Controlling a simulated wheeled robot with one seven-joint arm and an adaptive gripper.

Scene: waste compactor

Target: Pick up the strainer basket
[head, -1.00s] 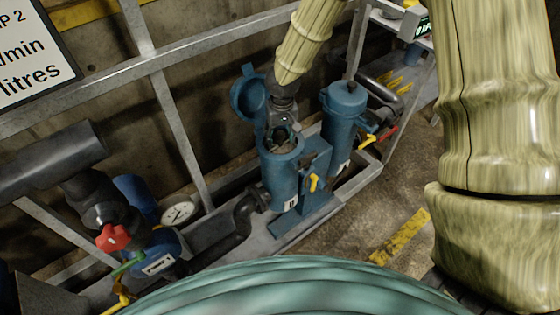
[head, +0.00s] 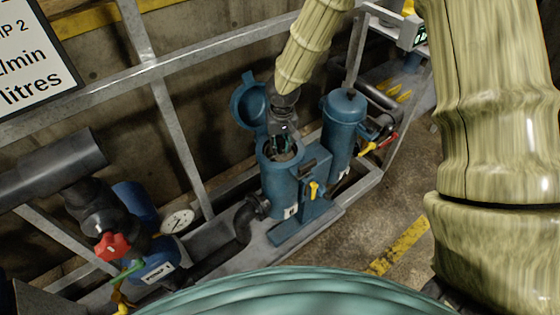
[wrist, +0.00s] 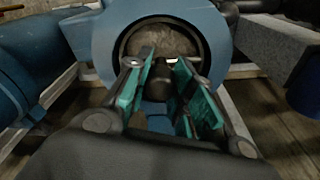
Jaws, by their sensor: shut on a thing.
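The strainer basket (wrist: 160,42) shows in the wrist view as a grey-brown round form inside the dark rim of the open blue strainer housing (head: 279,190). A dark part of it lies between my finger pads. My gripper (head: 280,146) points down at the housing's mouth in the head view. Its teal pads also show in the wrist view (wrist: 168,88), with a gap between them, shut on the basket. The basket's lower part is hidden in the housing, and the exact contact is dark and unclear.
The blue lid (head: 247,100) stands open behind the housing. A second, closed blue strainer (head: 343,130) is close on the right. A grey rail (head: 170,125) and the wall lie behind. A pressure gauge (head: 178,221) and red-handled valve (head: 113,246) are at left.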

